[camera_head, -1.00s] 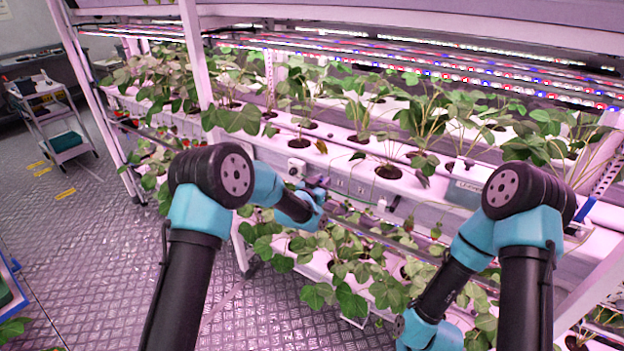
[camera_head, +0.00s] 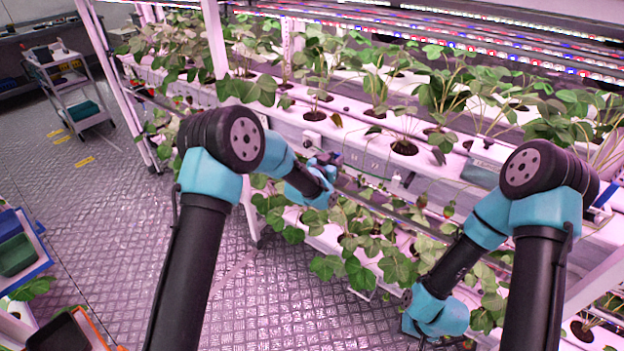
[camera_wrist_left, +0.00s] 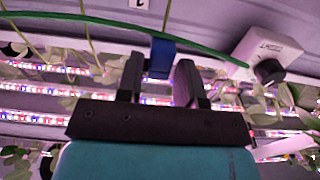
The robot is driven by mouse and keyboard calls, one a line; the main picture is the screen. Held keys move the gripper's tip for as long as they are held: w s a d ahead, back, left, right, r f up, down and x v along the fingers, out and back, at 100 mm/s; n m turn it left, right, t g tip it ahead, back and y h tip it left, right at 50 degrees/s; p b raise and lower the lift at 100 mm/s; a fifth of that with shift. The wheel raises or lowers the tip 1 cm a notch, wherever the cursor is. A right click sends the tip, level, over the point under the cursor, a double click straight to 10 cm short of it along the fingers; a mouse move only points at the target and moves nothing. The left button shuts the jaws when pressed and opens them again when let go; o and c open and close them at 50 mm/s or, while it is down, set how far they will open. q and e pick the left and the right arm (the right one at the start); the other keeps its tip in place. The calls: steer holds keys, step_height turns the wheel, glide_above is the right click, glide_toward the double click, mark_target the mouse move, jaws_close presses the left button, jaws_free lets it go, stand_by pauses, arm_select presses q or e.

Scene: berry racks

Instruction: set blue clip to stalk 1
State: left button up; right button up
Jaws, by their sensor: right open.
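In the left wrist view, the blue clip (camera_wrist_left: 162,55) sits between the two fingertips of my left gripper (camera_wrist_left: 158,82). Thin green stalks (camera_wrist_left: 88,32) hang above the left finger, apart from the clip. In the head view, my left gripper (camera_head: 322,168) is at the front of the upper planter row, small and partly hidden by my wrist. I cannot tell which stalk is stalk 1. My right arm bends down at the lower right, and its gripper is out of view.
A white box with a dark knob (camera_wrist_left: 268,48) is at the upper right of the wrist view. Leafy plants (camera_head: 375,255) hang below my left gripper. A white cart (camera_head: 75,95) stands at the left, with open floor before it.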

arm_select(q)
steer(key=v, duration=1.5)
steer(key=shift+s+a, duration=0.15)
steer(key=s+a+f+n+g+y, duration=0.1)
steer(key=s+a+f+g+y, duration=0.15)
steer(key=f, duration=0.35)
steer(key=s+a+f+n+g+y, duration=0.1)
steer(key=s+a+f+n+g, duration=0.1)
steer(key=s+a+f, duration=0.3)
steer(key=s+a+f+n+g, duration=0.2)
steer(key=s+f+g, duration=0.3)
steer(key=s+f, duration=0.3)
steer(key=s+a+f+n+g+y, duration=0.1)
steer(key=s+a+f+g, duration=0.4)
steer(key=s, duration=0.9)
step_height(320, 180, down, 3)
steer(key=shift+s+r+n, duration=0.1)
steer(key=shift+s+n, duration=0.05)
steer(key=shift+n, duration=0.75)
